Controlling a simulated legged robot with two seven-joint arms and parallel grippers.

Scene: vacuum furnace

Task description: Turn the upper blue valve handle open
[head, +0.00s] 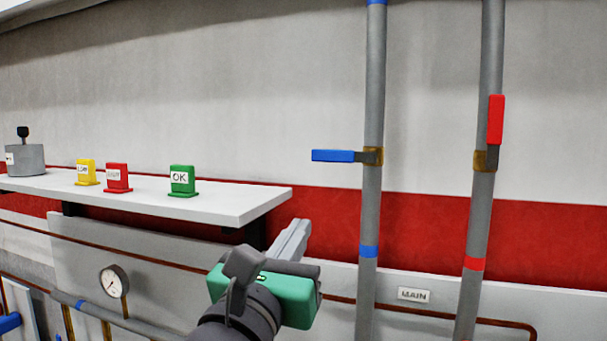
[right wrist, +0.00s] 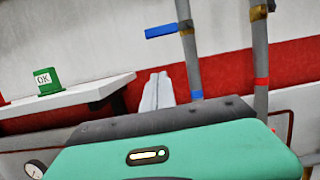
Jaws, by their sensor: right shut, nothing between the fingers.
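The upper blue valve handle (head: 333,156) sticks out level to the left from its brass valve body (head: 371,156) on a grey vertical pipe (head: 373,90). It lies crosswise to that pipe. The blue handle also shows in the right wrist view (right wrist: 161,31), ahead of the fingers. My right gripper (head: 298,228) is shut and empty, below and left of the blue handle, clear of it. Its fingers also show together in the right wrist view (right wrist: 158,85). My left gripper is not in view.
A red handle (head: 496,119) stands along the pipe to the right. A white shelf (head: 230,205) with green (head: 183,181), red (head: 117,177) and yellow (head: 86,172) signs is at the left. A gauge (head: 114,281) and a MAIN label (head: 413,295) sit lower.

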